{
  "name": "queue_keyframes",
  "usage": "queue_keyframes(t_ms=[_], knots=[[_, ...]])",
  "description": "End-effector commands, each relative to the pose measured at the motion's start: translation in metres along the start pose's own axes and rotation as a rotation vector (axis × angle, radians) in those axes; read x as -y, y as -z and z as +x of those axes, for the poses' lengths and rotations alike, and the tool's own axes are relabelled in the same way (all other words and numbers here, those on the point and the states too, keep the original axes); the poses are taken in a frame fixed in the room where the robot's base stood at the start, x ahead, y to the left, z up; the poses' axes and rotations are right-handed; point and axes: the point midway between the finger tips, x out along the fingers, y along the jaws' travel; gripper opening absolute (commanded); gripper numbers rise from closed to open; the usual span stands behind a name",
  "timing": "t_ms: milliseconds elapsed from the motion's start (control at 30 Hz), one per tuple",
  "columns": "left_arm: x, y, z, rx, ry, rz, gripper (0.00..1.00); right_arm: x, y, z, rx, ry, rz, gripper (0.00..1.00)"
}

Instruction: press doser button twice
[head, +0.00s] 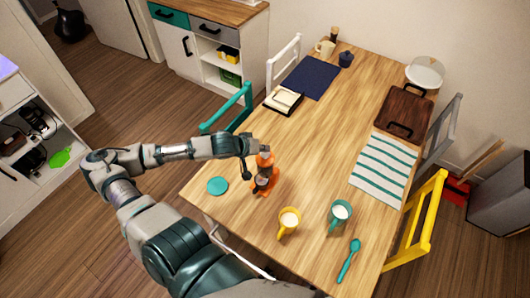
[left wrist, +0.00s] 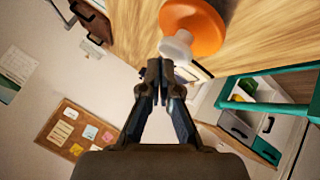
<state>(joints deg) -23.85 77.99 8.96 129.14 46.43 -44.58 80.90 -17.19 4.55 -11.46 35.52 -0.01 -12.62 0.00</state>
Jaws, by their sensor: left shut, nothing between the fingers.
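The doser (head: 265,160) is an orange and dark device standing on the wooden table, near its left edge. My left gripper (head: 247,174) is right beside the doser's upper part, on its left side, and its fingers are closed with nothing between them. In the left wrist view the fingertips (left wrist: 161,68) are close together, just below a pale round knob (left wrist: 176,47) that sticks out from the doser's orange body (left wrist: 192,25). The knob looks like the button. I cannot tell whether the fingertips touch it. My right gripper is out of view.
A teal coaster (head: 217,186) lies left of the doser. A yellow mug (head: 288,223), a teal mug (head: 340,214) and a teal spoon (head: 348,261) are at the front right. A striped cloth (head: 385,168) lies to the right. The table's middle is clear.

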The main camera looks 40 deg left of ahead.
Motion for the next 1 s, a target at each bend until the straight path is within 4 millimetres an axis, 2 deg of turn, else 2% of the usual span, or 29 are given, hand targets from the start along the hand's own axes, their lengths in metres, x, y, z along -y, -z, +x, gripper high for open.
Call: queue_keyframes(t_ms=[1000], knots=[[0.0067,-0.0065,0.0089,0.001,0.001,-0.001,0.00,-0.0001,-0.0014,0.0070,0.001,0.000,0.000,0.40]])
